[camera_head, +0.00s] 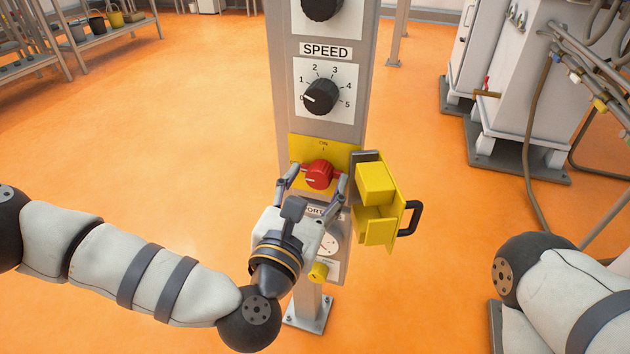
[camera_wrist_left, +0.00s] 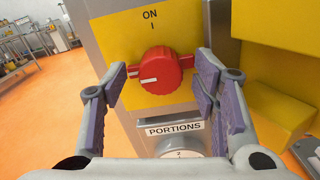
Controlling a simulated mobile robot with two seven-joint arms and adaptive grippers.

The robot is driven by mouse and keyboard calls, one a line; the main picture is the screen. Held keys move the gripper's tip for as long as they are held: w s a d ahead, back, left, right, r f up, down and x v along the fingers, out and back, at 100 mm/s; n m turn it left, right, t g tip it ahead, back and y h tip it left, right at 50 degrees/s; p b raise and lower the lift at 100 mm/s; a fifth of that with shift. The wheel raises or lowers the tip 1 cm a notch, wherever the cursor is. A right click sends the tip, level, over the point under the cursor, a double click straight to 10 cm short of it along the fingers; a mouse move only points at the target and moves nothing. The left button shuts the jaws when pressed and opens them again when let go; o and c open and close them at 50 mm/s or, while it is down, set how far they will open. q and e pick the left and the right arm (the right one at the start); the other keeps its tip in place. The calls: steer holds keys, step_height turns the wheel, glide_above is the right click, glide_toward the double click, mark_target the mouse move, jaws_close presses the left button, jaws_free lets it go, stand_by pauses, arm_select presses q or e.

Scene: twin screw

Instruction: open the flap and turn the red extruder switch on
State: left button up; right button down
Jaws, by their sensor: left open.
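The red extruder switch (camera_head: 319,174) sits on a yellow plate (camera_head: 313,147) marked ON at its top. In the left wrist view the red switch (camera_wrist_left: 160,72) shows its white mark pointing left, away from the ON mark above. The yellow flap (camera_head: 378,196) with a black handle (camera_head: 409,218) stands swung open to the right of the switch. My left gripper (camera_head: 314,180) is open, with one finger on each side of the switch; the wrist view shows gaps beside the switch. My right gripper is out of view.
The grey post carries a SPEED dial (camera_head: 321,97) above and a PORTIONS dial (camera_head: 328,240) below, partly hidden by my gripper. The open flap stands close to my gripper's right finger. White machines with hoses (camera_head: 530,75) stand at the right.

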arm_select(q)
steer(key=shift+w+d, duration=0.1)
steer(key=shift+w, duration=0.1)
steer(key=c, duration=1.2)
steer(key=shift+o, duration=0.2)
